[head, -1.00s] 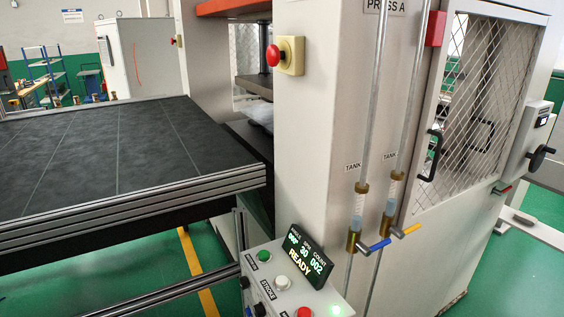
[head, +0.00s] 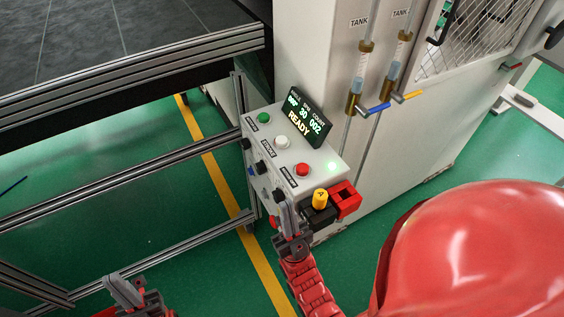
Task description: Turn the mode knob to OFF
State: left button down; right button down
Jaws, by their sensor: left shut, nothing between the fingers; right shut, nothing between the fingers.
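The control box (head: 310,166) stands beside the press, its sloped top carrying green, white and red buttons and a lit display (head: 307,118) reading READY. Several black knobs line its front face: an upper one (head: 246,144), a middle one (head: 261,167) and a lower one (head: 278,194). Their labels are too small to read, so I cannot tell which is the mode knob or where it points. My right gripper (head: 285,208) is shut and empty, close to the lower knob; contact cannot be told. My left gripper (head: 113,280) is shut and empty, low at the left, away from the box.
A yellow cap marked A (head: 320,198) and a red block (head: 345,200) sit at the box's near right end. Metal frame rails (head: 160,238) run left of the box, below the dark table (head: 90,40). The press cabinet (head: 315,60) stands behind.

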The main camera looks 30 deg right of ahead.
aim_at(245, 143)
jog(key=j, duration=0.7)
jog(key=i+j+z, duration=0.1)
jog(key=j, duration=0.55)
